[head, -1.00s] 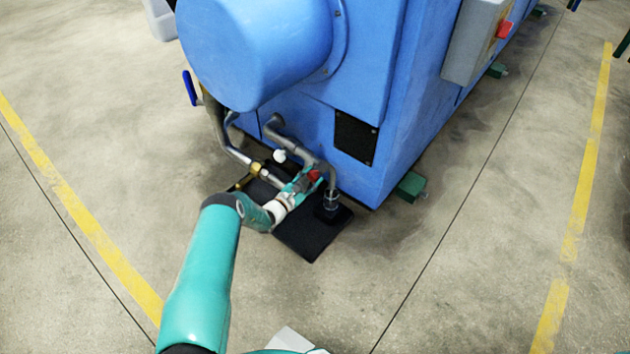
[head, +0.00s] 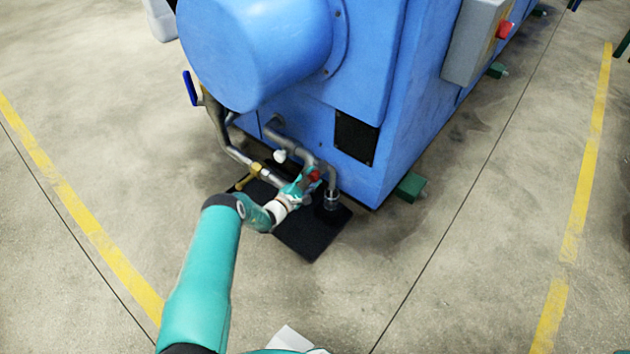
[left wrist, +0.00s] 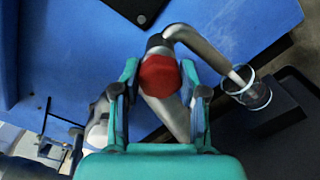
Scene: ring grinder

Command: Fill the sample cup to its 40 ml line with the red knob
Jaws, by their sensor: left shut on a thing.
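The red knob (left wrist: 159,76) sits on the grey pipe, and its red also shows in the head view (head: 315,174). My left gripper (head: 308,180) is at the knob; in the left wrist view its two fingers (left wrist: 160,92) stand on either side of it, shut on it. The clear sample cup (left wrist: 250,92) stands under the end of the bent spout, on a dark block; in the head view it is small (head: 331,201). I cannot make out the liquid level or the 40 ml line. My right gripper is not in view.
The blue machine (head: 365,60) rises behind the pipes. A black mat (head: 305,238) lies under the cup and pipework. A brass fitting (head: 255,170) and a white knob (head: 280,155) are left of the red knob. Open floor lies to the right.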

